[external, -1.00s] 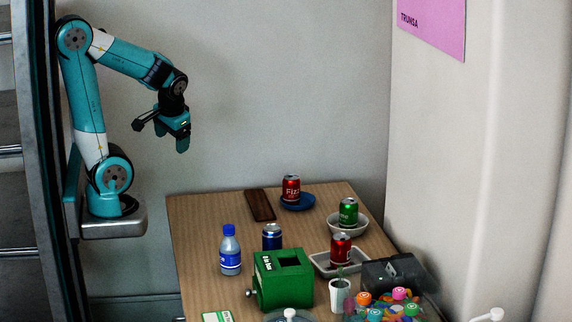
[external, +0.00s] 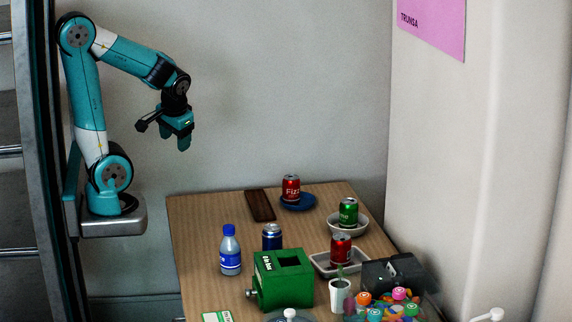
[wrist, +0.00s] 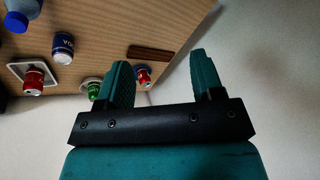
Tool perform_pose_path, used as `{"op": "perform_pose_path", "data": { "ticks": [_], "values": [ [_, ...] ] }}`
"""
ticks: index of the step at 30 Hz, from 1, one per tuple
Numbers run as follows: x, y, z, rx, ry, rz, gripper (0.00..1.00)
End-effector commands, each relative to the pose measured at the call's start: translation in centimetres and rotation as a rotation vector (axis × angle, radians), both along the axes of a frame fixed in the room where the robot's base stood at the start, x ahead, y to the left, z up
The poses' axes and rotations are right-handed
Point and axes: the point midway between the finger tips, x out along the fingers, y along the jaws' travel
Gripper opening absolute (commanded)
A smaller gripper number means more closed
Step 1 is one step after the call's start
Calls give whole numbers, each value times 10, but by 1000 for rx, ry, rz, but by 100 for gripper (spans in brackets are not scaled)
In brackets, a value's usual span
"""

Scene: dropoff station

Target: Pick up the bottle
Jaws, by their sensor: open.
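The bottle (external: 230,250) is clear with a blue cap and a blue-and-white label. It stands upright near the table's left edge in the external view, left of a blue can (external: 272,237). In the wrist view the bottle (wrist: 22,12) shows at the top left corner, partly cut off by the frame. My gripper (external: 183,145) is open and empty. It hangs in the air above and to the left of the table, well apart from the bottle. In the wrist view its two teal fingers (wrist: 160,78) are spread with nothing between them.
The wooden table (external: 205,215) also holds a green box (external: 284,284), a red can (external: 341,249) in a white tray (external: 322,264), a green can (external: 348,212) in a bowl, a red can (external: 291,189) on a blue plate, and a dark brown slab (external: 260,205). A grey wall stands behind.

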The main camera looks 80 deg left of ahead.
Motion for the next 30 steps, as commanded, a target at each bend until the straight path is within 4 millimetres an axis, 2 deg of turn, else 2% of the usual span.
{"op": "perform_pose_path", "data": {
  "ticks": [1,5,10,15,18,21,25,30],
  "values": [
    [9,-5,7,-8,-11,25,61],
    [44,-30,13,-42,-73,169,61],
    [87,-83,9,-110,-160,443,61],
    [107,-138,-4,-164,-208,714,61],
    [110,-160,-12,-180,-220,829,61],
    [111,-173,-18,-189,-227,904,61],
    [110,-178,-29,-190,-229,942,61],
    [109,-172,-62,-186,-226,946,61]
  ]
}}
